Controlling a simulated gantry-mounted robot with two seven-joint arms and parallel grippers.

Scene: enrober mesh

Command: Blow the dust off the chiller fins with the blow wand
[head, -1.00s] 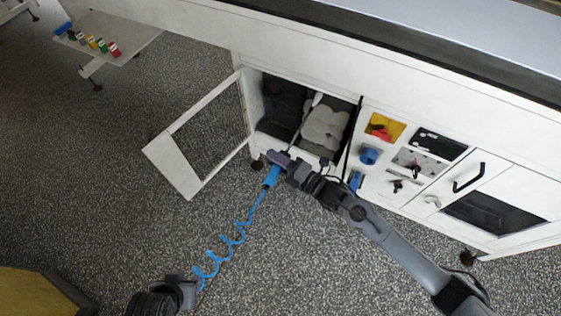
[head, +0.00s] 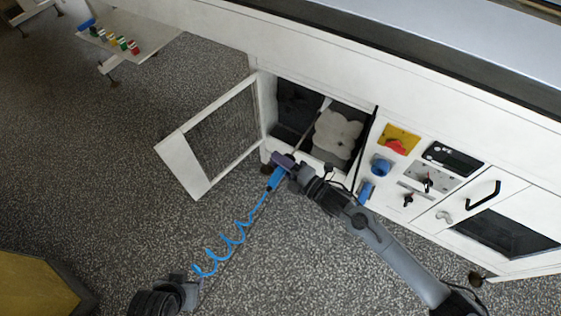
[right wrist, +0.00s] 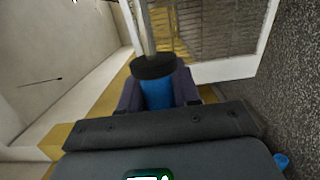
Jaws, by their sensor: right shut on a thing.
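My right gripper (head: 284,162) is shut on the blue handle of the blow wand (head: 277,177), just in front of the open cabinet. In the right wrist view the handle (right wrist: 157,94) sits between purple finger pads, with a black collar and a metal tube pointing away. The tube reaches into the cabinet opening; its tip is hard to make out. A dark panel (head: 296,106), perhaps the chiller fins, is inside at the left; dust cannot be told. A blue coiled hose (head: 232,236) runs from the handle toward my left arm's end (head: 172,296), whose jaws I cannot make out.
A pale rounded part (head: 337,134) sits inside the cabinet at the right. The framed mesh door (head: 186,169) stands open to the left. A control panel with a red knob (head: 393,147) and blue fittings is right of the opening. The speckled floor is mostly clear.

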